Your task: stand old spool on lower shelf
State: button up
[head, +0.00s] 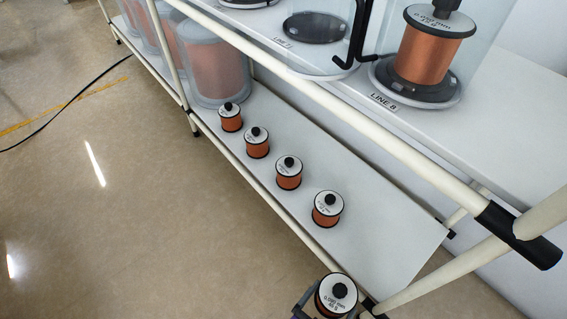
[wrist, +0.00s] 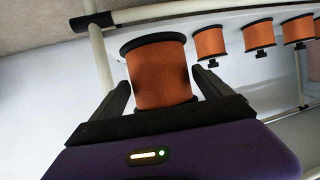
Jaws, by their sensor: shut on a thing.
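The old spool (head: 338,295) has orange-copper winding, a white label on top and a black knob. In the head view it is at the bottom edge, held upright or nearly so by my gripper (head: 318,304), in front of the shelf's near right end. The wrist view shows the spool (wrist: 160,75) between the two dark fingers of my gripper (wrist: 160,100), which is shut on it. The lower shelf (head: 375,245) is a white board. Its right end, nearest the held spool, is bare.
Several small copper spools stand in a row on the lower shelf, the nearest one (head: 328,208) at the right. Large clear tubs (head: 215,65) stand farther left. The upper shelf (head: 510,115) holds a big spool (head: 435,50) at LINE 8. A cream rail (head: 250,180) edges the lower shelf.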

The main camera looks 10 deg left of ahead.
jog(key=shift+w+r, duration=0.1)
jog(key=shift+w, duration=0.1)
jog(key=w+d+b, duration=0.2)
jog(key=w+d, duration=1)
jog(key=w, duration=0.4)
jog(key=shift+s+a+f+b, duration=0.15)
jog(key=shift+f+b, duration=0.65)
jog(key=shift+f, duration=0.9)
jog(key=shift+a+f+b, duration=0.15)
jog(key=shift+f+b, duration=0.6)
jog(key=shift+f, duration=0.95)
jog(key=shift+w+d+f, duration=0.1)
jog(key=shift+w+d, duration=0.05)
jog(key=shift+w, duration=0.05)
jog(key=shift+f+b, duration=0.15)
jog(key=shift+b, duration=0.15)
jog(key=o, duration=1.8)
jog(key=shift+s+f, duration=0.1)
jog(key=shift+s, duration=0.05)
jog(key=shift+o, duration=0.2)
